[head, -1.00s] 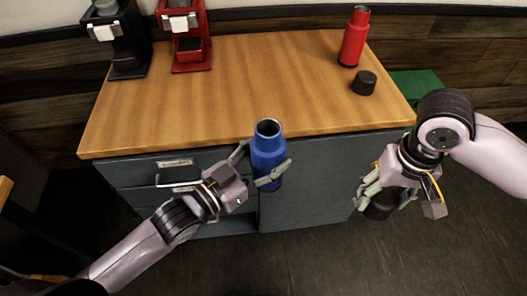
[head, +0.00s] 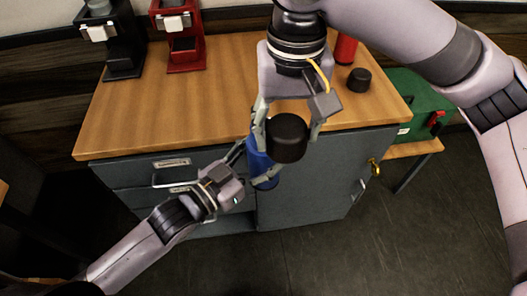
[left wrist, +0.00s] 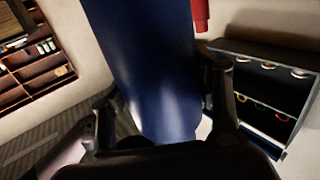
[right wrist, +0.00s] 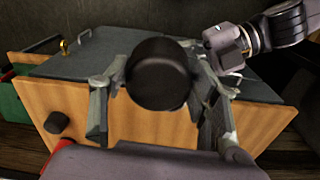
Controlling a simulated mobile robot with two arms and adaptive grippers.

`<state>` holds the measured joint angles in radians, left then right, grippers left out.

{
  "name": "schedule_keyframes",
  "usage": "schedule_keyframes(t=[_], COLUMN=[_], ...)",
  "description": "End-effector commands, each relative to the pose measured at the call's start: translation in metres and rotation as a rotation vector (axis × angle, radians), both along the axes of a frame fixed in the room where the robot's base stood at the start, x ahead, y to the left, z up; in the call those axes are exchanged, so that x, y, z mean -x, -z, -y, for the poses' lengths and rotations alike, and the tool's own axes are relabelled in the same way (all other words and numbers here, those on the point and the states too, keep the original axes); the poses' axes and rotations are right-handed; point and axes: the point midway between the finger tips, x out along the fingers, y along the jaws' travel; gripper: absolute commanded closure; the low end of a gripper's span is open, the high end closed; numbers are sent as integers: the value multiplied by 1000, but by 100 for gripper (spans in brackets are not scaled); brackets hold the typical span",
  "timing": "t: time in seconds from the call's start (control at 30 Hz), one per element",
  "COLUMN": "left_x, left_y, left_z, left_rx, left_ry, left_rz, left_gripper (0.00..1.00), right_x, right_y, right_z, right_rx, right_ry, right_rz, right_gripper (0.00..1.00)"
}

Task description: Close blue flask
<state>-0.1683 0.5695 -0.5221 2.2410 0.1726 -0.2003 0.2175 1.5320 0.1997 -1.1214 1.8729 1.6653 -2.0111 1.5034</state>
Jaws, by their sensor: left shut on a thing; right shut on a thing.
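The blue flask (head: 259,163) is held upright by my left gripper (head: 256,170) in front of the table's front edge. In the left wrist view the blue flask (left wrist: 155,70) fills the space between the fingers. My right gripper (head: 288,130) is shut on a black cap (head: 290,138). In the head view the cap is in front of the flask's upper part and hides its mouth. In the right wrist view the cap (right wrist: 158,75) sits between the fingers. I cannot tell whether cap and flask touch.
The wooden table (head: 200,100) carries a black machine (head: 121,40) and a red machine (head: 178,35) at the back left. A second black cap (head: 359,80) stands at the right near a red flask (head: 345,48), partly hidden by my arm. A green box (head: 417,105) is right of the table.

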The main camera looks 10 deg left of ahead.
Motion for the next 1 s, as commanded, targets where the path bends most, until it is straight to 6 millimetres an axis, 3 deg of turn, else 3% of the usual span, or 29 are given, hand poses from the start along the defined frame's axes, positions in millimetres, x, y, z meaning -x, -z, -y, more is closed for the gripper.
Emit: schedule_keyframes(t=[0.1, 0.4, 1.0], left_x=[0, 0, 0], left_y=[-1, -1, -1], left_z=[0, 0, 0], left_rx=[2, 2, 3], left_ry=[0, 0, 0], left_rz=[4, 4, 3], left_gripper=[100, 100, 100], right_x=[-16, -47, -49], right_y=[-13, -25, -16], right_z=[-22, -42, -43], right_rx=[0, 0, 1], right_ry=[-15, -35, -37], right_rz=[-1, 1, -2], right_gripper=[71, 71, 71])
